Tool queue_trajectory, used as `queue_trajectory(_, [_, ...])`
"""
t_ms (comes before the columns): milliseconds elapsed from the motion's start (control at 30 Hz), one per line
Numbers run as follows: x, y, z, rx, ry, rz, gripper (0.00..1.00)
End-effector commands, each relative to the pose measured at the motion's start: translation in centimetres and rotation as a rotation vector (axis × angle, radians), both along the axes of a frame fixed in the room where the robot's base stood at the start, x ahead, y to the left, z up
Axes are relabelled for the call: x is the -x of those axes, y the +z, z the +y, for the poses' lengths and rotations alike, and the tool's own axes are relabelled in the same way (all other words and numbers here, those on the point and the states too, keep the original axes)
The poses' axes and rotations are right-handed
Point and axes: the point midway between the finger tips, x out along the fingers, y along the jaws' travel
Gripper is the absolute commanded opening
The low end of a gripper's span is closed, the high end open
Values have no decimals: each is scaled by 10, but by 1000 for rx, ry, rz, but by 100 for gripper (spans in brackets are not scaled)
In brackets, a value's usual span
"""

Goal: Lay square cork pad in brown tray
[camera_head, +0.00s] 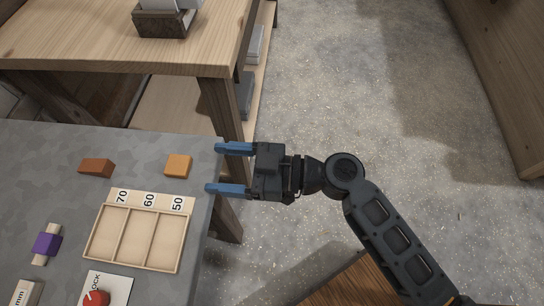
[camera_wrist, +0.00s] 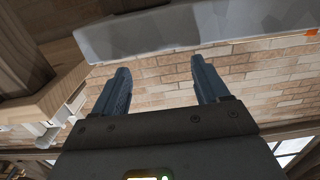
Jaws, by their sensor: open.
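A small orange-tan square piece (camera_head: 178,165) lies on the grey table near its right edge; it could be the cork pad, but I cannot tell its material. A dark brown open box (camera_head: 163,24) stands on the wooden table at the back, with pale papers or cards in it; it may be the brown tray. My gripper (camera_head: 215,168) is open and empty, right of the square piece, its blue fingers pointing left at the grey table's right edge. The fingers also show apart in the wrist view (camera_wrist: 160,68), with nothing between them.
The grey table (camera_head: 50,150) holds a brown block (camera_head: 96,168), a pale three-slot wooden tray (camera_head: 140,236) marked 70, 60, 50, a purple block (camera_head: 46,243) and a red knob (camera_head: 97,298). The wooden table (camera_head: 90,45) is behind. Concrete floor (camera_head: 350,80) is open on the right.

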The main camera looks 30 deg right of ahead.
Motion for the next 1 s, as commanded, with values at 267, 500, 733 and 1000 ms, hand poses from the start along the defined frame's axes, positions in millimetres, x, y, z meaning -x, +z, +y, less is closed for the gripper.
queue_trajectory(267, [11,-13,-6,21,-44,59,74])
queue_trajectory(500, [78,-61,-51,122,-328,309,74])
queue_trajectory(733, [160,-55,-113,182,-668,408,74])
queue_trajectory(1000, [233,25,-152,155,-893,303,74])
